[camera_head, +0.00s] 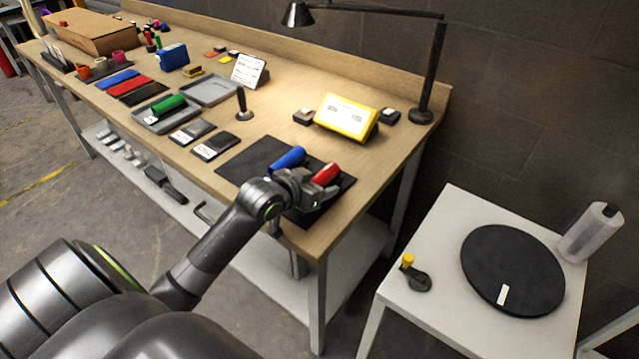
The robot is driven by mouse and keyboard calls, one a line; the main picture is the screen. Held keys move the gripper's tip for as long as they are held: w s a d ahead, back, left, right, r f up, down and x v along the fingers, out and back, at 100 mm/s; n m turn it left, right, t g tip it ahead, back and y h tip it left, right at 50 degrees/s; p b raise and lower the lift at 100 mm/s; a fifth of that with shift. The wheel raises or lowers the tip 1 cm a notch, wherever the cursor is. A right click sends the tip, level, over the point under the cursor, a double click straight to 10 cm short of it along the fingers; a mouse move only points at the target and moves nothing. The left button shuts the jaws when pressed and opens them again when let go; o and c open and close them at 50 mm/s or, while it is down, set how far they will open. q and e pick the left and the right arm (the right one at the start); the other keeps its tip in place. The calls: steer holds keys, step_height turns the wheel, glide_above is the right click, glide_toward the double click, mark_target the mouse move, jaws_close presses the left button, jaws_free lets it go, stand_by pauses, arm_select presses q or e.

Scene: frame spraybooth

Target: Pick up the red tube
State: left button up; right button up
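A red tube (326,174) lies on or just above the black mat (246,158) near the right end of the wooden workbench. My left gripper (318,192) is at the red tube's near end, over the mat. Its fingers are partly hidden, and I cannot tell whether they are closed on the tube. A blue tube (288,158) lies on the mat just left of the red one, close to the gripper's wrist. My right gripper is not in view.
A green tube (168,105) rests in a grey tray (150,122). A yellow-framed box (345,116) and a black desk lamp (432,80) stand behind the mat. A white table (448,222) with a black disc (512,268) stands at right.

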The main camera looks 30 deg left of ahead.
arm_select(q)
steer(key=c, duration=0.9)
steer(key=shift+c, duration=0.4)
steer(key=shift+r, duration=0.1)
